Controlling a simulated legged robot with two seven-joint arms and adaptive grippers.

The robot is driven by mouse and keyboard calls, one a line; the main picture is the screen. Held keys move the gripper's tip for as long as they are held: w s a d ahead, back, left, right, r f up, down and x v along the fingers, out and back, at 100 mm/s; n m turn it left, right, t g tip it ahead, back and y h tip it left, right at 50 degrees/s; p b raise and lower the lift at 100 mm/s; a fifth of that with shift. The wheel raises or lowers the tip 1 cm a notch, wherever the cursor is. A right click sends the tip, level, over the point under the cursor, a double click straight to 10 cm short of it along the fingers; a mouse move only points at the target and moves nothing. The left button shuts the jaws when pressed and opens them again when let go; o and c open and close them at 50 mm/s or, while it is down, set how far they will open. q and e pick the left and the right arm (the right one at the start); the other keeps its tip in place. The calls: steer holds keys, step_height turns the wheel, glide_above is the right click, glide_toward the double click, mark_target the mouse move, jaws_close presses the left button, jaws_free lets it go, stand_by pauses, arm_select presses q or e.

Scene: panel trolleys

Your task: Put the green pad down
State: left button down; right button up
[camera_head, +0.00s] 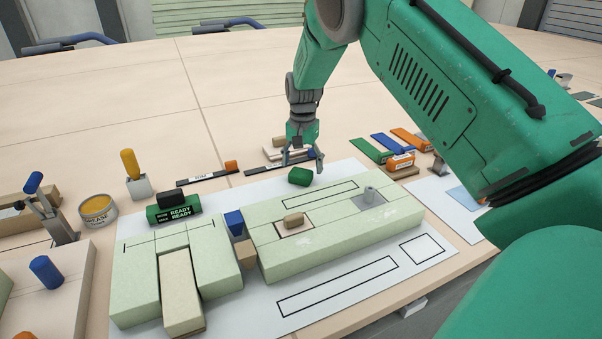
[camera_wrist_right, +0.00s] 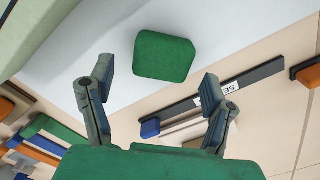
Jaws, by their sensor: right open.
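The green pad (camera_head: 300,176) is a small rounded block just below my right gripper (camera_head: 303,160). In the right wrist view the green pad (camera_wrist_right: 164,56) lies over the white sheet, ahead of the fingertips and between their lines. The right gripper (camera_wrist_right: 157,88) is open, its two fingers spread apart and not touching the pad. Whether the pad rests flat on the sheet is hard to tell. My left gripper is not in view.
A long pale green block (camera_head: 330,240) stands in front of the pad. Left are a slotted pale green block (camera_head: 135,270), a READY box (camera_head: 172,214), a grease tin (camera_head: 97,209) and a clamp (camera_head: 55,215). Coloured strips (camera_head: 370,151) lie to the right.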

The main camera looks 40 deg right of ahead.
mark_target(302, 170)
step_height(302, 170, up, 7)
steer(key=shift+a+r+p, duration=0.1)
steer(key=shift+p, duration=0.5)
steer(key=shift+r, duration=0.6)
steer(key=shift+f, duration=0.1)
